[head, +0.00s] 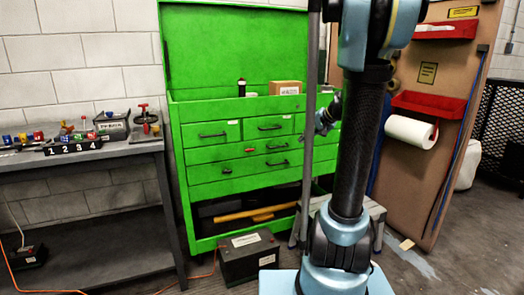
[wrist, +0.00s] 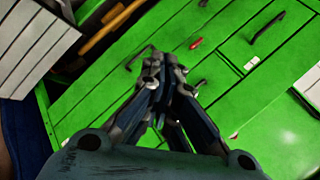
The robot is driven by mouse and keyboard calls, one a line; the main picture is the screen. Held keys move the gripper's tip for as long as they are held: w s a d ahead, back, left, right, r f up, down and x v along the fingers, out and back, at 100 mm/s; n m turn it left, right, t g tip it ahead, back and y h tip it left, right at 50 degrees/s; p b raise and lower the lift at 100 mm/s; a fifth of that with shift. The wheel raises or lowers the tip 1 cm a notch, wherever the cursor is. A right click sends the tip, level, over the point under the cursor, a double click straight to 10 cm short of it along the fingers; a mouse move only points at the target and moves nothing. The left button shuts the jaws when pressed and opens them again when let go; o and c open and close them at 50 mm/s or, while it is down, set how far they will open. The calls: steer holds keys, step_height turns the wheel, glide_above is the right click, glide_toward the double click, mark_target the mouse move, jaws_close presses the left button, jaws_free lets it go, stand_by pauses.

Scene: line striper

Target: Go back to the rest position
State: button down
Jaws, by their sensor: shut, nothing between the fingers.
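My gripper (wrist: 163,70) points at the green tool cabinet (wrist: 110,105) in the wrist view, with its fingertips together and nothing between them. In the head view a part of my arm's end shows beside the dark arm link, in front of the cabinet (head: 215,175), and most of the gripper is hidden there. The cabinet's lid is up and its drawers look shut. I cannot tell from the wrist view how far the fingertips are from the drawer fronts.
A grey workbench (head: 75,152) with several coloured items stands at the left. A black box (head: 248,257) sits on the floor before the cabinet. A long-handled hammer (head: 255,213) lies in the cabinet's open bottom bay. A brown board (head: 425,180) with a paper roll (head: 410,131) stands at the right.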

steer(key=s+f+n+g+h, duration=0.1)
steer(key=s+f, duration=0.4)
steer(key=s, duration=0.6)
steer(key=s+f+n+g+h, duration=0.1)
steer(key=s+f, duration=0.4)
steer(key=s, duration=0.6)
steer(key=s+f+n+g+h, duration=0.2)
steer(key=s+f+h, duration=0.2)
steer(key=s, duration=0.7)
steer(key=shift+s+d+f+n, duration=0.35)
steer(key=shift+f+n, duration=0.05)
steer(key=shift+f, duration=0.3)
